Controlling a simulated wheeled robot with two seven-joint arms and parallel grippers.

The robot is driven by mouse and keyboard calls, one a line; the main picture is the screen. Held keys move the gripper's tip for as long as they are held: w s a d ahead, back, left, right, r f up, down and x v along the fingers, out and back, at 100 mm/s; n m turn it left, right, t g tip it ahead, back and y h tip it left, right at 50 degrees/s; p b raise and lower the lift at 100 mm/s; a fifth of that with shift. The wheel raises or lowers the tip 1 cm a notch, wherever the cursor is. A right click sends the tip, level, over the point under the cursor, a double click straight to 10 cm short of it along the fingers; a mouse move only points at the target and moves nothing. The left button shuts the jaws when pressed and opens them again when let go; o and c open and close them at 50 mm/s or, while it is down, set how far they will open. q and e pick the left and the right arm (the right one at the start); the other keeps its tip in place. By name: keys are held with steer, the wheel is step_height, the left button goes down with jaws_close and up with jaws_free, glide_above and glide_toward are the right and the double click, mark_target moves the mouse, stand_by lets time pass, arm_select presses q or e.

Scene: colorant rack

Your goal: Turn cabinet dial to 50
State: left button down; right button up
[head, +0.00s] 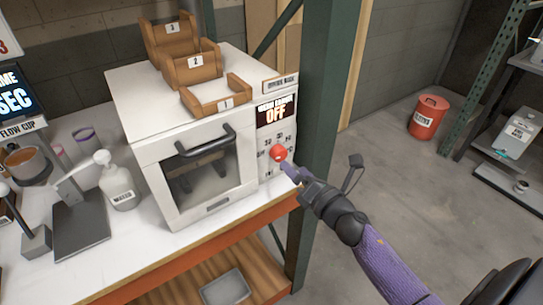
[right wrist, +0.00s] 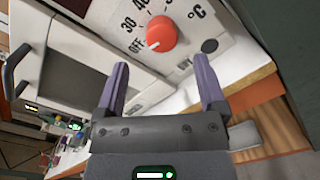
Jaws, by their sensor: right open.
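The white cabinet (head: 190,160) stands on the bench with its glass door shut. Its red dial (head: 278,152) is on the front panel at the right, under a display (head: 275,110) that reads OFF. In the right wrist view the red dial (right wrist: 161,34) shows a white mark at its lower left, towards OFF; printed numbers 30 and 40 curve above it. My right gripper (head: 292,172) is close in front of the dial in the head view. In the right wrist view its two fingers (right wrist: 160,85) are open, empty and apart from the dial. My left gripper is not in view.
Wooden bins (head: 195,62) sit on the cabinet top. A green rack post (head: 318,130) stands just right of the panel. A white pump bottle (head: 118,182) and other lab items are left of the cabinet. A red bucket (head: 428,117) stands on open floor at right.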

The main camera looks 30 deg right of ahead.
mark_target(282, 156)
steer(key=w, duration=0.6)
steer(key=shift+a+b, duration=0.1)
steer(key=shift+b, duration=0.2)
jaws_close()
